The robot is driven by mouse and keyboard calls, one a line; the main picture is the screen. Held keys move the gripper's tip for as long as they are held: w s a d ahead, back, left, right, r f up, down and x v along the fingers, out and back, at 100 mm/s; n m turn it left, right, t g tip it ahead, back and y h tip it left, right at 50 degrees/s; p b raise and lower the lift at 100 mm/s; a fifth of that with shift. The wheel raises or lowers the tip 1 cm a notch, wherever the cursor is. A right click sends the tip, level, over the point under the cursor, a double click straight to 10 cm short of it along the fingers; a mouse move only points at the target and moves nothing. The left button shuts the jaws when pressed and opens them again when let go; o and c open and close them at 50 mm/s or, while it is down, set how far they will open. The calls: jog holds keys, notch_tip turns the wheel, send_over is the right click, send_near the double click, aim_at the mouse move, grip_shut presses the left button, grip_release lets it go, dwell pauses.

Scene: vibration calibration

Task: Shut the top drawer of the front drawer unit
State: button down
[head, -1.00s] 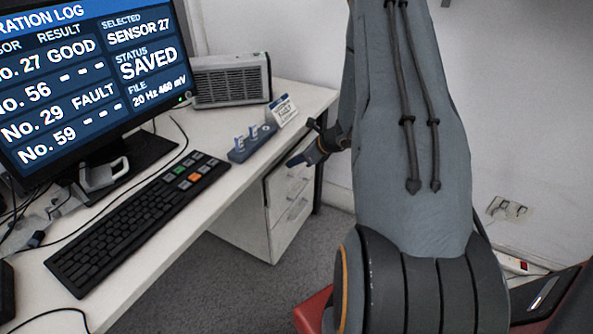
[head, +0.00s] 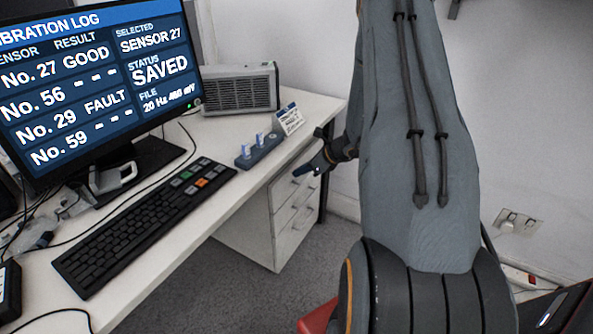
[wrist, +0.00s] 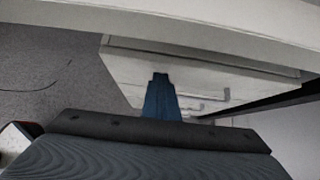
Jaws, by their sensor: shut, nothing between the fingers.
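The white front drawer unit (head: 245,240) stands under the far end of the desk. Its top drawer (head: 284,188) looks about in line with the drawers below; I cannot tell whether a small gap is left. My gripper (head: 305,171) is shut and empty, its dark blue fingers at the top drawer's front, just below the desk edge. In the wrist view the shut fingers (wrist: 161,92) point at the pale upper drawer front (wrist: 130,68) and overlap it; contact is unclear. Part of the top drawer is hidden by the fingers.
The white desk (head: 225,205) overhangs the drawers and carries a monitor (head: 100,80), a keyboard (head: 145,225), a blue sensor holder (head: 258,152), a small card (head: 289,119) and a grey box (head: 240,90). Grey floor (head: 215,290) is free before the unit.

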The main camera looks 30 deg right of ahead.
jog(key=s+d+f+v, duration=0.1)
jog(key=v, duration=1.1)
jog(key=s+a+r+n+g+p, duration=0.1)
jog(key=s+a+r+n+g, duration=0.2)
jog(key=a, duration=0.4)
jog(key=s+a+r+n+p, duration=0.1)
jog(key=s+a+r+n, duration=0.15)
jog(key=a+n, duration=0.3)
jog(key=s+a+r+n+g+p, duration=0.2)
jog(key=a+r+n, duration=0.2)
jog(key=a, duration=0.3)
jog(key=s+a+r+n+g+h+p, duration=0.1)
jog(key=s+a+r+n+h+p, duration=0.1)
jog(key=s+a+r+n, duration=0.2)
jog(key=s+a+r+n+g+h+p, duration=0.1)
jog(key=s+a+r+n, duration=0.4)
jog(key=s+n, duration=0.6)
jog(key=shift+s+a+r+n+g+h+p, duration=0.4)
jog(key=shift+n+h, duration=0.3)
jog(key=shift+n, duration=0.45)
jog(key=shift+w+f, duration=0.1)
jog(key=shift+w, duration=0.05)
